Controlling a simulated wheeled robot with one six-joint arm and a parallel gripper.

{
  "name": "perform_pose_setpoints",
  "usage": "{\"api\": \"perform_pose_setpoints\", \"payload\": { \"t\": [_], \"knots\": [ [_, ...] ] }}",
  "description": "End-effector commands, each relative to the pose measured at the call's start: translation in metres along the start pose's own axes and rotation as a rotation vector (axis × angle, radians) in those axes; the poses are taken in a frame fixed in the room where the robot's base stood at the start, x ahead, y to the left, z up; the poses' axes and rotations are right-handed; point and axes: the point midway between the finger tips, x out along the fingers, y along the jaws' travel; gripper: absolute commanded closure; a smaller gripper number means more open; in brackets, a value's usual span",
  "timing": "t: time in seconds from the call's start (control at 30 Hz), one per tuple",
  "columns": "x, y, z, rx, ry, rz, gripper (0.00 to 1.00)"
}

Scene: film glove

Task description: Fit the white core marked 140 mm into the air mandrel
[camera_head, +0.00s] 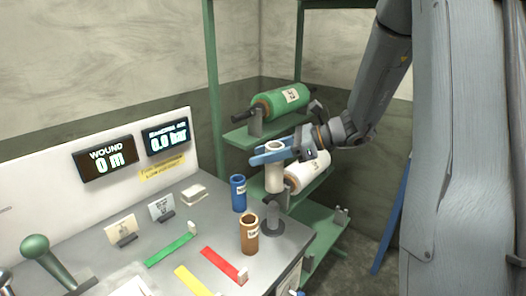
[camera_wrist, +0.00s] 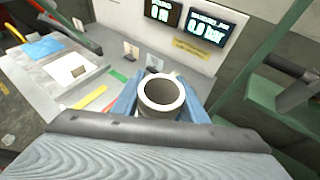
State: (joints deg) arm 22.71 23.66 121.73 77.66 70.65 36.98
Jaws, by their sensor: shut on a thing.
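My gripper (camera_head: 272,155) has blue fingers shut on an upright white core (camera_head: 275,180), at the right edge of the bench. The wrist view looks down into the core's open top (camera_wrist: 161,92), with a blue finger on each side. Any size mark on the core is not readable. A dark upright post on a round base, which looks like the air mandrel (camera_head: 271,226), stands below the core. The core's lower end overlaps or sits just above the post's top in the head view; I cannot tell whether they touch. The wrist view does not show the post.
A blue core (camera_head: 238,192) and a brown core (camera_head: 249,233) stand left of the post. A green rack (camera_head: 250,132) behind holds a green roll (camera_head: 283,101) and a white roll (camera_head: 308,172). The wall displays (camera_head: 166,138) read 0 m and 0.0 bar. Coloured strips (camera_head: 168,250) lie on the bench.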

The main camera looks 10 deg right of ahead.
Motion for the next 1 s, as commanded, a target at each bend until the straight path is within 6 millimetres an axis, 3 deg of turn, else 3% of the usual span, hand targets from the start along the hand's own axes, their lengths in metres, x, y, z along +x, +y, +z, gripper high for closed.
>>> {"api": "perform_pose_setpoints", "payload": {
  "t": [0.4, 1.0],
  "knots": [
    [0.014, -0.001, -0.034, 0.001, 0.0, -0.001, 0.83],
    [0.016, 0.0, -0.038, 0.0, 0.0, -0.001, 0.83]
  ]
}}
